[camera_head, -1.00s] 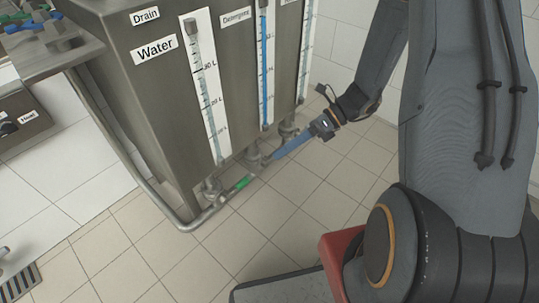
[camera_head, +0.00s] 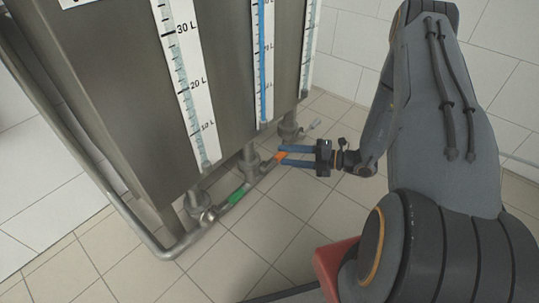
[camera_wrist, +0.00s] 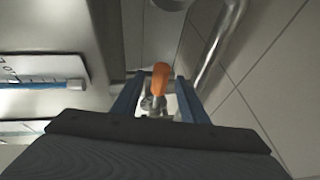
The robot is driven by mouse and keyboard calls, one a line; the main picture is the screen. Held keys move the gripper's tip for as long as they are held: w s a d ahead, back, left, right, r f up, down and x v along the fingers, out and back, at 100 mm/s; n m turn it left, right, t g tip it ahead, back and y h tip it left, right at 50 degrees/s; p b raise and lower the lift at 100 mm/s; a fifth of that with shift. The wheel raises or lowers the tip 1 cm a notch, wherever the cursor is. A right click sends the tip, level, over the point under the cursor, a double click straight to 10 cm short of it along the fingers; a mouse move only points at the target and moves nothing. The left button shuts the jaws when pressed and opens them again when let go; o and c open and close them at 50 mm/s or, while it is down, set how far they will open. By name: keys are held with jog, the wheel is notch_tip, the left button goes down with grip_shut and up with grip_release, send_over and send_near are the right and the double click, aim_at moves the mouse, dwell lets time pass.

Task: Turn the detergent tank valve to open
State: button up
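The detergent tank valve has an orange handle (camera_head: 279,157) on the pipe below the middle gauge. It also shows in the wrist view (camera_wrist: 160,76), near the middle. My gripper (camera_head: 283,156) is open, with its two blue fingers reaching left around the orange handle's end. In the wrist view the handle lies between the fingers of my gripper (camera_wrist: 157,86), with a gap on each side. The handle's lower part and the valve body are partly hidden.
A green valve handle (camera_head: 238,194) is at the lower left, under the left gauge. A pale handle (camera_head: 314,125) sits behind, by the right pipe. The steel tank (camera_head: 110,110) stands above the valves, with a bent pipe (camera_head: 150,240) at its left. The tiled floor in front is clear.

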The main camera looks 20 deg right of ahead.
jog(key=b+x, duration=0.2)
jog(key=x, duration=0.4)
jog(key=shift+a, duration=0.2)
jog(key=shift+w+f, duration=0.1)
grip_shut()
